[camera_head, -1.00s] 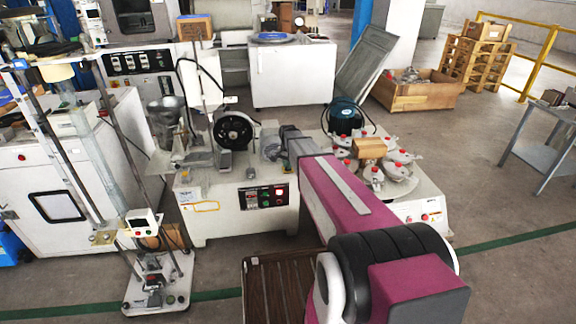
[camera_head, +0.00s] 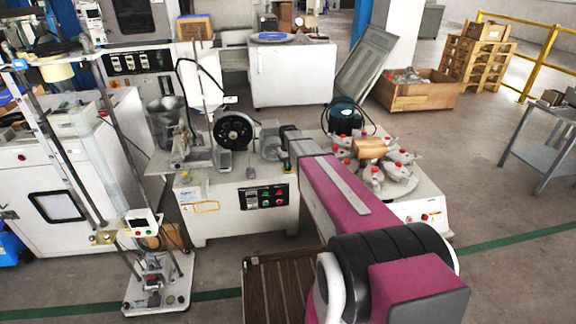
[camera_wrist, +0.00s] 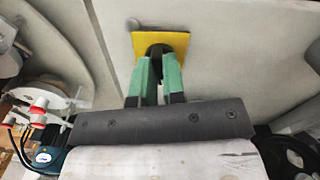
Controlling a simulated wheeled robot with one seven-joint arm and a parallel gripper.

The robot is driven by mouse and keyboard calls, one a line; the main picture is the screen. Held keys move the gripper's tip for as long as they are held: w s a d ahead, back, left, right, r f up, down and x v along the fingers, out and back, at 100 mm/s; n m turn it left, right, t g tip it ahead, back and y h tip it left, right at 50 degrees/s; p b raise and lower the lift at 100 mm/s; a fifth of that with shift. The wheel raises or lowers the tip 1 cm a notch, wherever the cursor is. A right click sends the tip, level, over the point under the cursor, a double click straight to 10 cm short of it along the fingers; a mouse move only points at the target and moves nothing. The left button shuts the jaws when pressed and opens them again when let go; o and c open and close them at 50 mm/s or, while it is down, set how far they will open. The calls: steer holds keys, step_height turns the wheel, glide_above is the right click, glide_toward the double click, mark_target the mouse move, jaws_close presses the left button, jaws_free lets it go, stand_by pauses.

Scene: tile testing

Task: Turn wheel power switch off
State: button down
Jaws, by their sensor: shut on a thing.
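In the wrist view, a black knob (camera_wrist: 158,49) sits on a square yellow plate (camera_wrist: 177,41), fixed to a pale flat surface. It looks like the rotary power switch. My gripper (camera_wrist: 158,64) has its green fingers on either side of the knob and is shut on it. The fingertips hide part of the knob, so its turn position cannot be told. In the head view, the machine with the black wheel (camera_head: 234,131) stands at centre left. A control panel (camera_head: 264,197) is on its front. My arm reaches towards this machine and hides most of my gripper there.
A tall metal stand (camera_head: 158,285) is at the front left. A grey table (camera_head: 545,140) stands at the right. Open floor lies at the right.

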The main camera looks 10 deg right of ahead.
steer(key=n, duration=0.6)
steer(key=shift+n, duration=0.4)
stand_by(0.3)
steer(key=c, duration=1.2)
jaws_free()
step_height(320, 180, up, 11)
steer(key=s+f+m, duration=0.2)
steer(key=s+m, duration=0.2)
steer(key=s, duration=1.1)
steer(key=s+f+m, duration=0.2)
steer(key=s+m, duration=0.3)
steer(key=s, duration=1)
steer(key=shift+s+f, duration=0.2)
